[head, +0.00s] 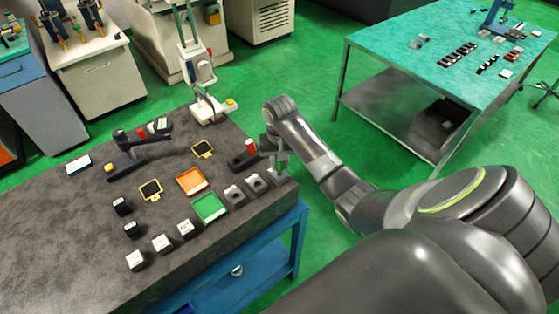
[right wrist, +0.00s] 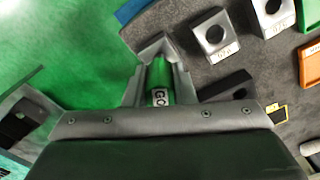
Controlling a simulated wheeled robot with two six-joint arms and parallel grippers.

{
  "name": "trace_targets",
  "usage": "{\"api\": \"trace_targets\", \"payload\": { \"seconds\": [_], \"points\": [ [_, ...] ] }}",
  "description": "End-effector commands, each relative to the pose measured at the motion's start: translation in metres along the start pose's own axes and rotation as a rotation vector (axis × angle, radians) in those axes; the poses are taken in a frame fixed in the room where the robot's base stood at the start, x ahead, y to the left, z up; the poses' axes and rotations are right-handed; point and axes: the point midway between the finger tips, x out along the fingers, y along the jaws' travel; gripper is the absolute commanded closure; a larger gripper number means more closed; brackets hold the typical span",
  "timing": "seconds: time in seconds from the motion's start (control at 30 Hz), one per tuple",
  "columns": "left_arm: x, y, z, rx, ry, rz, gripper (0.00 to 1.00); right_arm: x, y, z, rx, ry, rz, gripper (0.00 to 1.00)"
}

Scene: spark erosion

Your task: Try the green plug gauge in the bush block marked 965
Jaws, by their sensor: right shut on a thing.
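My right gripper (head: 279,160) is over the right end of the grey table. It is shut on the green plug gauge (right wrist: 160,76), whose GO label faces the right wrist camera. A grey bush block (right wrist: 154,47) is right at the far end of the gauge, partly hidden by the fingers. I cannot read its mark or tell how far the gauge is in its bore. Two more bush blocks with open bores, one (right wrist: 211,35) nearer and one (right wrist: 270,14) farther, stand beside it; their marks are too blurred to read surely. The left gripper is out of view.
A dark holder (head: 238,162) with a red-topped gauge (head: 251,146) stands close behind the blocks. A green tray (head: 209,207) and an orange tray (head: 191,181) lie to the left. Several small white-faced blocks stand near the front edge. A white stand (head: 208,108) is at the back.

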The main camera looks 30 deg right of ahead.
Motion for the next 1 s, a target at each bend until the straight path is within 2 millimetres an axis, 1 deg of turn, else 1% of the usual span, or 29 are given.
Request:
{"api": "trace_targets", "payload": {
  "seconds": [0.67,1.0],
  "points": [
    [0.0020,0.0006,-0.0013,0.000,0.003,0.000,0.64,0.0075,-0.0002,-0.0001,0.000,0.000,0.000,1.00],
    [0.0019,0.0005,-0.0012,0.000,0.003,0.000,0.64,0.0075,-0.0003,0.0001,0.000,-0.001,-0.001,1.00]
  ]
}}
